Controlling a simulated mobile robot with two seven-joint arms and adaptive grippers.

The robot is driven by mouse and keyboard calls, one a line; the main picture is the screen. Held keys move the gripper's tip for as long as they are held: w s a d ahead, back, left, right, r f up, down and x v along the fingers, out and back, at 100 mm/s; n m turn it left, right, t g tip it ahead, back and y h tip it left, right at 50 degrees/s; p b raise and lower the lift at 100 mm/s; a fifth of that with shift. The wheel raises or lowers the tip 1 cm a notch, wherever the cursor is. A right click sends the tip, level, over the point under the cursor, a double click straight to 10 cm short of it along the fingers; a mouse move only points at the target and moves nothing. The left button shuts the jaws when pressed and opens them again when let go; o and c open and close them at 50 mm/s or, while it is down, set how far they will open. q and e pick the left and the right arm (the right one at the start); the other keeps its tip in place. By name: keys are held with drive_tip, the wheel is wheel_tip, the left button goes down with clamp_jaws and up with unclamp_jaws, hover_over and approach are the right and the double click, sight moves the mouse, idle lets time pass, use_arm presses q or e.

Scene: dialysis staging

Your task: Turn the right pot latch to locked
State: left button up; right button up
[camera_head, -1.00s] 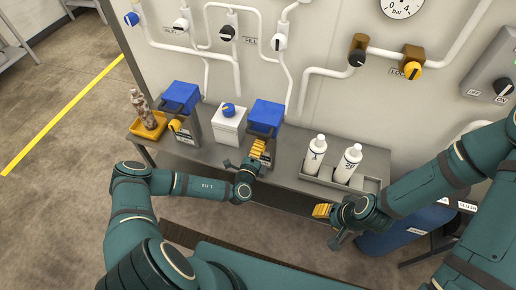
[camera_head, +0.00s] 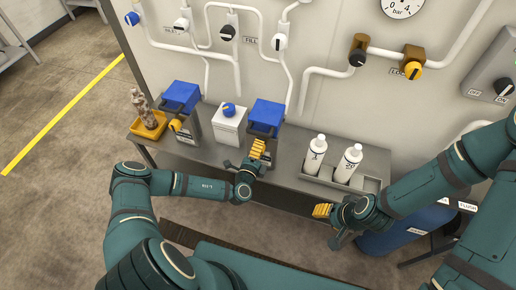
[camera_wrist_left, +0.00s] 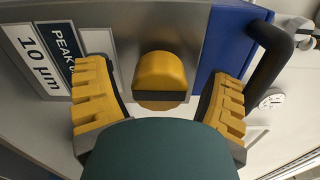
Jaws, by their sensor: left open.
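The right pot (camera_head: 266,113) has a blue lid and a grey body and stands on the grey bench. In the left wrist view its yellow latch knob (camera_wrist_left: 161,76) sits on the grey front face, between the two yellow fingers of my left gripper (camera_wrist_left: 160,108). The fingers are open, with a gap on both sides of the knob. In the head view my left gripper (camera_head: 255,157) is in front of the right pot and hides its latch. My right gripper (camera_head: 326,216) is below the bottle tray, away from the pots; its finger gap is unclear.
The left pot (camera_head: 181,96) has a yellow latch. A white box with a blue knob (camera_head: 228,122) stands between the pots. Two white bottles (camera_head: 314,155) stand in a tray to the right. A blue cylinder (camera_head: 405,229) is below. Pipes and valves line the wall.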

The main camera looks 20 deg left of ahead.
use_arm(q)
drive_tip(key=s, duration=1.2)
drive_tip(key=shift+a, duration=0.25)
drive_tip(key=shift+d, duration=0.1)
